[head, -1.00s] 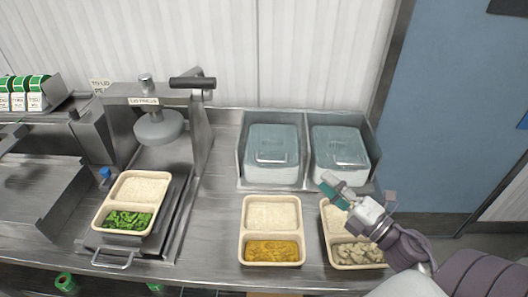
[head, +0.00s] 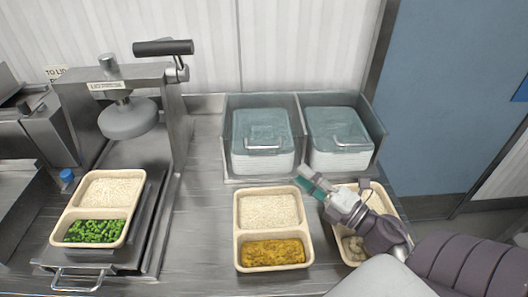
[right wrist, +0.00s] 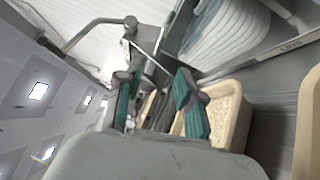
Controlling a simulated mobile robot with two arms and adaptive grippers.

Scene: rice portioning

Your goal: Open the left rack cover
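The left rack (head: 228,165) stands at the back of the counter with its translucent teal cover (head: 262,122) down over a stack of white lids. A bar handle (head: 263,147) is on the cover's front part. My right gripper (head: 311,182) is in front of the racks, to the right of the left cover and apart from it, above the rear of the right-hand food tray. In the right wrist view its two teal-padded fingers (right wrist: 158,105) stand apart with nothing between them. My left gripper is not in view.
The right rack's cover (head: 338,125) is also down. A yellow-and-rice tray (head: 238,228) sits before the left rack; another tray (head: 395,205) is partly hidden under my right arm. A lid press (head: 128,120) holds a rice-and-greens tray (head: 74,212). Counter between is clear.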

